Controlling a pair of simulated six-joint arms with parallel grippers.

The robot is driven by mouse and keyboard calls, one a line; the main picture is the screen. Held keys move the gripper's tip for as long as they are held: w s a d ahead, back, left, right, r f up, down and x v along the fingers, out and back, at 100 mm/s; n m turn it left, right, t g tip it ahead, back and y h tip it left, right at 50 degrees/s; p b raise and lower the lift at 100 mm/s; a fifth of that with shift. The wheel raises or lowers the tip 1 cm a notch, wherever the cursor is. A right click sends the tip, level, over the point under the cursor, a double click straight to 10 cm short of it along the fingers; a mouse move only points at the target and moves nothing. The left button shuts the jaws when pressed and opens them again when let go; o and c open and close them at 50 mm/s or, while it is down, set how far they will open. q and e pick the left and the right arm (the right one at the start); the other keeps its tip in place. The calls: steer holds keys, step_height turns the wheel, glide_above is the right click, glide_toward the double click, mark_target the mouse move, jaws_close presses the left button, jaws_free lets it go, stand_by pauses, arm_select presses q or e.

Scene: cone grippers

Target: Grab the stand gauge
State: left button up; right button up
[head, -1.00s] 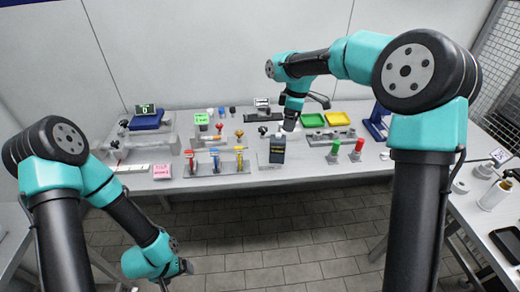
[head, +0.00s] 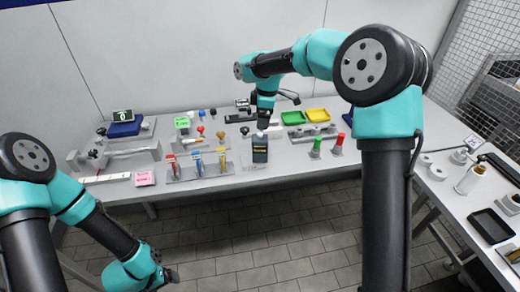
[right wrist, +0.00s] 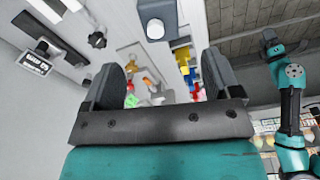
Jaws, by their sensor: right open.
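A small dark gauge-like device (head: 243,104) stands at the back of the bench, just left of my right arm's end. In the right wrist view a black stand with a lit display (right wrist: 35,63) is at the far left, outside the jaws; I take this as the stand gauge. My right gripper (right wrist: 160,78) is open, with nothing between its fingers. In the head view my right gripper (head: 265,124) hangs above the bench behind a dark box, its fingertips largely hidden. My left gripper (head: 168,276) is low in front of the bench, too small to read.
The dark box (head: 260,150) stands close to my right gripper. Red, blue and yellow clamps (head: 197,165) are left of it. A blue display unit (head: 123,127) is far left.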

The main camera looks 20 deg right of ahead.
mark_target(260, 138)
steer(key=f, duration=0.6)
steer(key=shift+w+a+f, duration=0.1)
steer(key=shift+a, duration=0.25)
steer(key=shift+a+f, duration=0.2)
steer(key=shift+f, duration=2.4)
steer(key=c, duration=1.1)
